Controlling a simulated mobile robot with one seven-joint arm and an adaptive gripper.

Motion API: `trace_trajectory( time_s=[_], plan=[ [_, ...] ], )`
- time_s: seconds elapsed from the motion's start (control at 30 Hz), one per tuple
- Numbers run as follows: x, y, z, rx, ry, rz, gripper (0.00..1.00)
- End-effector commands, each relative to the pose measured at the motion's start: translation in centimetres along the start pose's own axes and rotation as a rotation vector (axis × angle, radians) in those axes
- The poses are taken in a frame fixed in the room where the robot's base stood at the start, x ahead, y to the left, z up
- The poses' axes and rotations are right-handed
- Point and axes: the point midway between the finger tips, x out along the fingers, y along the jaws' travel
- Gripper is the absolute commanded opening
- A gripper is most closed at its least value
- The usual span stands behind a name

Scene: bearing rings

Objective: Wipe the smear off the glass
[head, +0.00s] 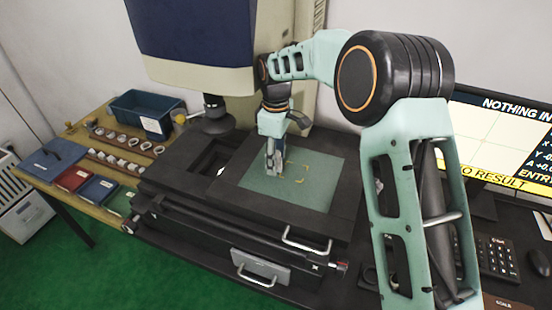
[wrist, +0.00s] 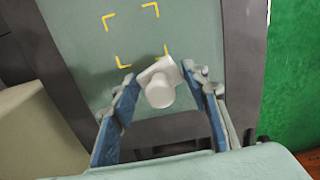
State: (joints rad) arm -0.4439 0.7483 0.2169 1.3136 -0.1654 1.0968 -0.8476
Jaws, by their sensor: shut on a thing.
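The glass (head: 315,190) is a greenish pane set in the dark stage, with yellow corner marks on it. It also fills the upper middle of the wrist view (wrist: 85,60). My gripper (head: 273,168) is over the left part of the pane, pointing down. In the wrist view my gripper (wrist: 160,80) is shut on a small white wiper with a round knob (wrist: 160,93), just below the yellow marks. I cannot tell whether the wiper touches the glass. A faint dark patch shows beside the wiper; I cannot tell smear from shadow.
The optical head's dark lens (head: 215,115) hangs behind and left of my gripper. A wooden bench (head: 85,135) at left holds rings, coloured trays and a blue bin (head: 148,112). A monitor (head: 500,140) and keyboard (head: 497,258) stand at right.

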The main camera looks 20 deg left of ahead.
Motion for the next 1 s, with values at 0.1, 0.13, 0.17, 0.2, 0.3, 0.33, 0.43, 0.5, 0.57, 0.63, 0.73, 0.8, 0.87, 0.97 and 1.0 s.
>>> trace_trajectory(
  time_s=[0.1, 0.13, 0.17, 0.2, 0.3, 0.33, 0.43, 0.5, 0.57, 0.63, 0.73, 0.8, 0.87, 0.97, 1.0],
  plan=[
    [0.3, 0.0, 0.0, 0.000, 0.000, 0.000, 0.23],
    [0.4, 0.0, 0.0, 0.000, 0.000, 0.000, 0.23],
    [0.4, 0.0, 0.0, 0.000, 0.000, 0.000, 0.23],
    [0.5, 0.0, 0.0, 0.000, 0.000, 0.000, 0.23],
    [0.7, 0.0, 0.0, 0.000, 0.000, 0.000, 0.23],
    [0.8, 0.0, 0.0, 0.000, 0.000, 0.000, 0.23],
    [1.0, 0.0, 0.0, 0.000, 0.000, 0.000, 0.23],
    [1.1, 0.0, 0.0, 0.000, 0.000, -0.001, 0.23],
    [1.2, 0.0, 0.0, 0.000, 0.000, -0.001, 0.23],
    [1.4, 0.0, 0.0, 0.000, 0.000, -0.001, 0.23],
    [1.6, 0.0, 0.0, 0.000, 0.000, -0.001, 0.23],
    [1.7, 0.0, 0.0, 0.000, 0.000, -0.001, 0.23],
    [1.8, 0.0, 0.0, 0.000, 0.000, -0.001, 0.23],
    [1.9, 0.0, 0.0, 0.000, 0.000, 0.000, 0.23],
    [1.9, 0.0, 0.0, 0.000, 0.000, 0.000, 0.23]
  ],
)
